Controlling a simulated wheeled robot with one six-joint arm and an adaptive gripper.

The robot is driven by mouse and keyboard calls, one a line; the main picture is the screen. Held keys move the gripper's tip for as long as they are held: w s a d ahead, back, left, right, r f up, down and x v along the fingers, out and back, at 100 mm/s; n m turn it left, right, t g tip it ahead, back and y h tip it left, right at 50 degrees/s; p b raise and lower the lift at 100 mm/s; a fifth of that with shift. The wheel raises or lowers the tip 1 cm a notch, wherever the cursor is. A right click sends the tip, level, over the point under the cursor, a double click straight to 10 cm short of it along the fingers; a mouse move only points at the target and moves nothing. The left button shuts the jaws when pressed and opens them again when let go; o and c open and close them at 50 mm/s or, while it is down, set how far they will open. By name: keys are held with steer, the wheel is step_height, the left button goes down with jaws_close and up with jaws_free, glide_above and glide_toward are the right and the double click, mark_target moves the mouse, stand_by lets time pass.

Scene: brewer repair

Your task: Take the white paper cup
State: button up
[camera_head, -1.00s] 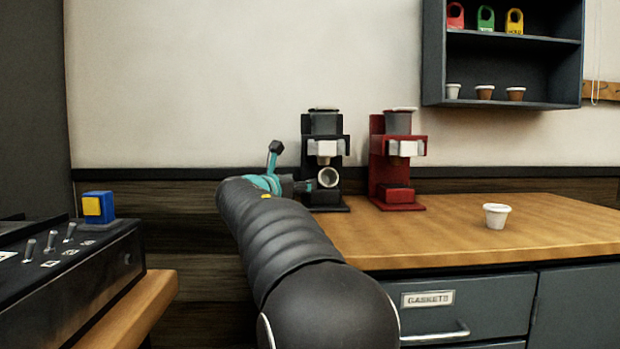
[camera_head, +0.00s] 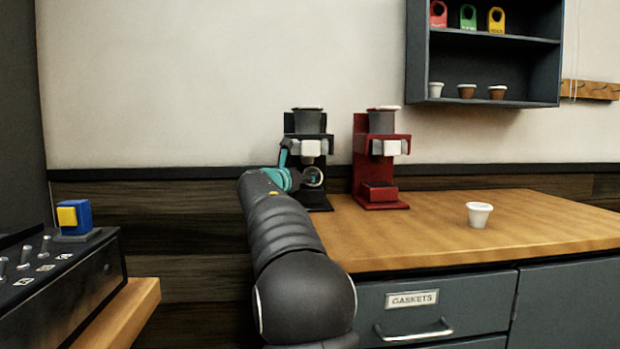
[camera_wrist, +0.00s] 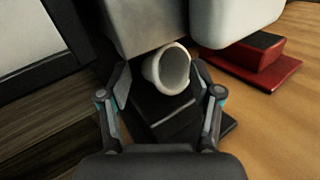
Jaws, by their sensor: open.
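A white cup (camera_wrist: 153,72) sits in the black brewer (camera_wrist: 168,118), under its grey head. In the wrist view its round mouth faces up and to the right. My gripper (camera_wrist: 160,84) is open, with one finger on each side of the cup; I cannot tell whether they touch it. In the head view my gripper (camera_head: 305,177) is at the black brewer (camera_head: 306,122) and hides most of that cup. Another white cup (camera_head: 479,215) stands upright on the wooden counter, well to the right of my gripper.
A red brewer (camera_head: 380,150) stands just right of the black one. A wall shelf (camera_head: 490,104) holds one white and two brown cups, with coloured tags above. The counter (camera_head: 420,240) is clear around its cup. A control box (camera_head: 60,275) is at the left.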

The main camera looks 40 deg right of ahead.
steer(key=shift+x, duration=1.2)
steer(key=c, duration=1.2)
